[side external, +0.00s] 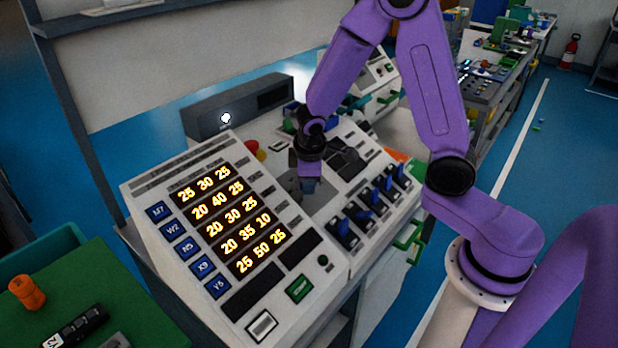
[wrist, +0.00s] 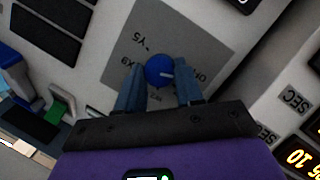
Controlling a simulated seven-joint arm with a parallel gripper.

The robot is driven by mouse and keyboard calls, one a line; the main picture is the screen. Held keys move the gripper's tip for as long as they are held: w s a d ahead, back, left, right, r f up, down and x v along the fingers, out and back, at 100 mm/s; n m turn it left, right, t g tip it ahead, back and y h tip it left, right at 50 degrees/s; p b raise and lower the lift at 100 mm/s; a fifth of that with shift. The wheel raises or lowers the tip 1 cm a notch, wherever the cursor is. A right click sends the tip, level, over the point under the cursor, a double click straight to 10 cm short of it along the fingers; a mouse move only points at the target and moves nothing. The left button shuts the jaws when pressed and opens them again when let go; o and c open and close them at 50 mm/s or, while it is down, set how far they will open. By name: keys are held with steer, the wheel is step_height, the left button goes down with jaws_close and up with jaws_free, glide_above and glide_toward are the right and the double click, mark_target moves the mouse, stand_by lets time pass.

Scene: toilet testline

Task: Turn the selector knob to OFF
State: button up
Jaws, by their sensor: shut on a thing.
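The selector knob (wrist: 159,70) is round and blue, on a grey square plate (wrist: 128,58) with labels around it. Its white mark points right in the wrist view, toward a label (wrist: 202,76) partly covered by a finger and hard to read. My gripper (wrist: 160,88) has one blue-grey finger on each side of the knob and is shut on it. In the side view, my gripper (side external: 308,186) reaches down onto the grey plate (side external: 290,182) on the sloped console, and it hides the knob there.
The console's lit number display (side external: 232,217) is left of my gripper in the side view. A row of blue switches (side external: 365,214) stands close on the right. A dark grey box (side external: 238,106) is behind. A green table (side external: 110,300) with an orange knob-like piece (side external: 27,292) is front left.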

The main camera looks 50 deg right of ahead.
steer(key=shift+n, duration=0.4)
steer(key=o, duration=1)
steer(key=shift+o, duration=0.2)
steer(key=shift+r, duration=0.1)
steer(key=v, duration=1.7)
steer(key=shift+s+a, duration=0.15)
steer(key=shift+s, duration=0.05)
